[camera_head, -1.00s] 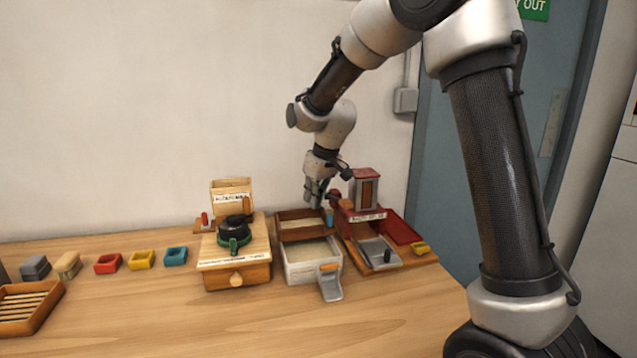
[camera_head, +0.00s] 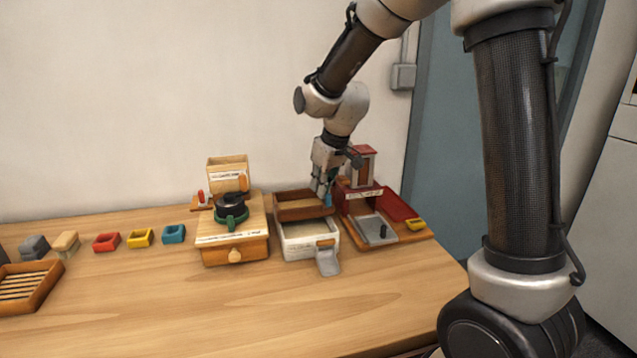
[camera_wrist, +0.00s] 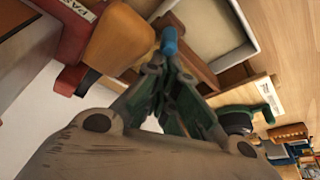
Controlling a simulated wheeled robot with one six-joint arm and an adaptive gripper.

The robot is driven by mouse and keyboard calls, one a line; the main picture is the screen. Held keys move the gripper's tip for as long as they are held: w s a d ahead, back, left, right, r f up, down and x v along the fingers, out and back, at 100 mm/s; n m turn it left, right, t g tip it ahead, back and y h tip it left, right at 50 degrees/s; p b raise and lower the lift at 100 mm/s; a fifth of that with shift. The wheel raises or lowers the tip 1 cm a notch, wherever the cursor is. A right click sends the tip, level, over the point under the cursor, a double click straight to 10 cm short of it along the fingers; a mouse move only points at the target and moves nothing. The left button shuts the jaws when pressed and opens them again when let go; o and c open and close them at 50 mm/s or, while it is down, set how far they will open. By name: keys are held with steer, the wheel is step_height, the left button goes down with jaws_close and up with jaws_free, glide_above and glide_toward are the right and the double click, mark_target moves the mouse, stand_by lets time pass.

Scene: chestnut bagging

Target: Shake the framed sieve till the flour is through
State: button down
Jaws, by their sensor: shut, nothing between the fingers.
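The framed sieve is a brown wooden frame (camera_head: 289,197) behind an open white box (camera_head: 291,247) on the table. A small blue grip (camera_head: 329,201) stands at the frame's right end. It shows in the wrist view as a blue peg (camera_wrist: 169,40). My gripper (camera_head: 322,190) is close by the blue grip, pointing down. In the wrist view my fingers (camera_wrist: 168,62) come together just below the peg, shut with nothing held. Whether they touch the peg I cannot tell. How much flour lies in the sieve is unclear.
A red-and-wood station (camera_head: 362,197) stands close on the right. A wooden drawer box (camera_head: 250,250) with a green-and-black grinder (camera_head: 232,212) is on the left. A grey scoop (camera_head: 328,262) leans at the white box. The front table is clear.

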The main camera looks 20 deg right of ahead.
steer(key=shift+s, duration=0.25)
